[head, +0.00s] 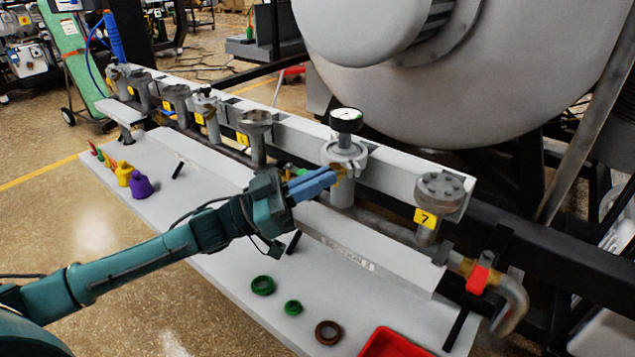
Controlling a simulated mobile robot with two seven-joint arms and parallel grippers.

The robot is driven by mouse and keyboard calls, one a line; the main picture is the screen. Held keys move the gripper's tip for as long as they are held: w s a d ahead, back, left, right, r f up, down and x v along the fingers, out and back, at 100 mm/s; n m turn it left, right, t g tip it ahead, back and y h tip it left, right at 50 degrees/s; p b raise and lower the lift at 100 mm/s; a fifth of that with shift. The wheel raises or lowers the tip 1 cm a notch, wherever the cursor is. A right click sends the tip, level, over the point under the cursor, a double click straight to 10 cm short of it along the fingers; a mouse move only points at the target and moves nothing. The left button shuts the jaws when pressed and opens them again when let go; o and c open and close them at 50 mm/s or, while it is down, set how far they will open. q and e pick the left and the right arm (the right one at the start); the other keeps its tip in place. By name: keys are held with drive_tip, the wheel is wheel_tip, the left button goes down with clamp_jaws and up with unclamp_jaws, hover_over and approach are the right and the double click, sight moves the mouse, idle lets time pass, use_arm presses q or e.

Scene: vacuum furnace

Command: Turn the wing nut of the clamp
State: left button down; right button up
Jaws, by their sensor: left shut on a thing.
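The clamp (345,154) is a grey metal ring around the port below the round black-and-white gauge (346,121). Its brass-coloured wing nut (341,170) sits on the near left side of the clamp, partly hidden by my fingertips. My left gripper (333,176) reaches in from the left with its blue fingers shut on the wing nut. The fingers point right, towards the port pipe. My right gripper is not in view.
A grey pipe manifold with several ports runs along the white rail (410,174). The white shelf (225,251) below holds green rings (263,285), a brown ring (328,332), a red tray (393,343) and purple (140,186) and yellow pieces. A large grey vessel (470,80) stands behind.

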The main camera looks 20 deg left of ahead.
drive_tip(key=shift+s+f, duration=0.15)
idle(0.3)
use_arm(q)
drive_tip(key=c, duration=1.6)
unclamp_jaws()
drive_tip(key=shift+a+f, duration=0.1)
drive_tip(key=shift+a, duration=0.05)
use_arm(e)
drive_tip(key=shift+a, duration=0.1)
